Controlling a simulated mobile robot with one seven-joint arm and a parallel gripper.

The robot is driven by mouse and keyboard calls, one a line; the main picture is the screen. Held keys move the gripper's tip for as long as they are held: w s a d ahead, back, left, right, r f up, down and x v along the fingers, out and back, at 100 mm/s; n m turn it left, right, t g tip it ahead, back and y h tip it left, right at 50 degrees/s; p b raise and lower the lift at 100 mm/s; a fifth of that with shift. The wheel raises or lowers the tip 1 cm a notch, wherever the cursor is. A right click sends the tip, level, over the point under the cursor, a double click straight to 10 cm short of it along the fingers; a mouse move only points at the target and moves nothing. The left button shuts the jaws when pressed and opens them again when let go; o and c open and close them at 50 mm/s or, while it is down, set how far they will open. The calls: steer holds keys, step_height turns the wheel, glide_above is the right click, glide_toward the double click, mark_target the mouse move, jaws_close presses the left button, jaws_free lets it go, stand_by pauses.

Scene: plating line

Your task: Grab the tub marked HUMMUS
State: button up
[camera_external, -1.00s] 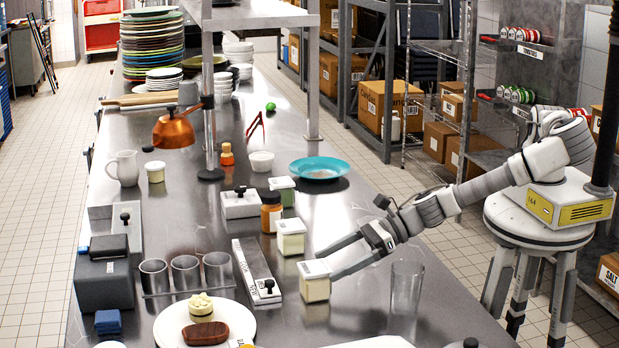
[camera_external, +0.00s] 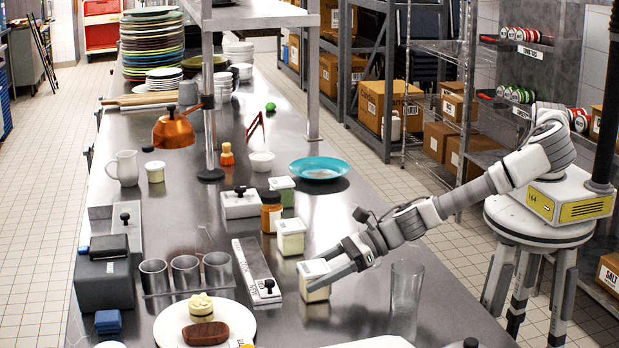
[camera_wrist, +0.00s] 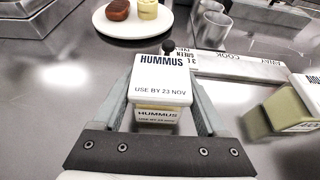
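The tub marked HUMMUS (camera_wrist: 160,80) is a small pale tub with a white lid, standing upright on the steel counter. In the external view the tub (camera_external: 316,295) is partly hidden by a finger. My gripper (camera_external: 310,274) reaches in low from the right, with its fingers around the tub. In the wrist view my gripper (camera_wrist: 160,98) has one finger on each side of the tub, spread about as wide as before. The lid covers the fingertips, so I cannot tell whether they touch it.
A similar pale tub (camera_external: 291,242) stands just behind, and another labelled tub (camera_wrist: 285,108) shows at the right in the wrist view. A clear glass (camera_external: 406,290) stands right of my gripper. A long labelled lidded container (camera_external: 256,270) and a plate (camera_external: 172,335) with food lie to the left.

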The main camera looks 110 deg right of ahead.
steer(key=c, duration=0.7)
steer(key=shift+c, duration=0.3)
steer(key=shift+r, duration=0.15)
